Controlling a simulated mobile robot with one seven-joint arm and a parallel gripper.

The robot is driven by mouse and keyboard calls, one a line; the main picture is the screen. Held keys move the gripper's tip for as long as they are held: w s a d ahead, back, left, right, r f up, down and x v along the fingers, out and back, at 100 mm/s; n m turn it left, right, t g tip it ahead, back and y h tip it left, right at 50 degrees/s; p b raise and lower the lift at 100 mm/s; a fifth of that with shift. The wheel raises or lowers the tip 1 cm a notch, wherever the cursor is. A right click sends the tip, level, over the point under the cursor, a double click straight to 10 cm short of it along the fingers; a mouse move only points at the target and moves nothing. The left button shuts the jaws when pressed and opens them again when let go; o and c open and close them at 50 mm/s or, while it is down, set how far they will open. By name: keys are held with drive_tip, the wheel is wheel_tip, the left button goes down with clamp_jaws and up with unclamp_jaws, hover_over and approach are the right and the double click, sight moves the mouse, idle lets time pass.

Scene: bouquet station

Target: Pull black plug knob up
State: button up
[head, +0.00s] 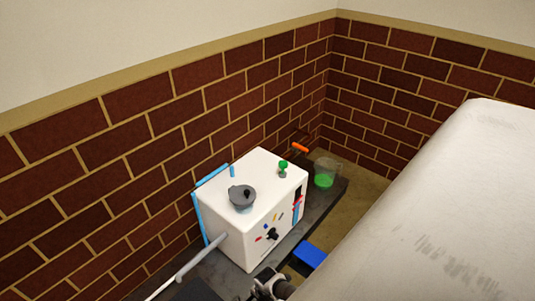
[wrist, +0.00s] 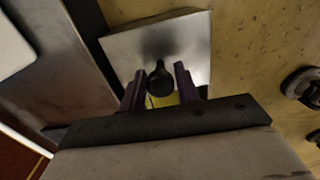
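In the wrist view, a black knob (wrist: 160,83) with a narrow neck and rounded end stands out over a grey metal plate (wrist: 190,35). My gripper (wrist: 160,68) has its two dark purple fingers apart, one on each side of the knob. A narrow gap seems to show on both sides, so the fingers look open around it rather than shut on it. A yellow patch shows below the knob, between the fingers. The knob's base is hard to make out. In the head view, a dark part of my arm shows at the bottom edge; the fingertips cannot be made out.
A white box (head: 230,230) stands on a dark counter (head: 330,200) by the brick wall (head: 130,160). It carries a grey lid-like part (head: 241,196) and a green knob (head: 283,166). A clear beaker with green contents (head: 324,180) stands behind. A blue piece (head: 310,255) lies near the front.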

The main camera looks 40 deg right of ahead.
drive_tip(key=c, duration=0.3)
drive_tip(key=shift+c, duration=0.2)
drive_tip(key=shift+a+r+p, duration=0.1)
drive_tip(key=shift+r+p, duration=1.6)
drive_tip(key=shift+p, duration=0.65)
drive_tip(key=o, duration=0.8)
drive_tip(key=shift+f, duration=0.1)
wheel_tip(320, 180, up, 9)
drive_tip(key=p, duration=1.1)
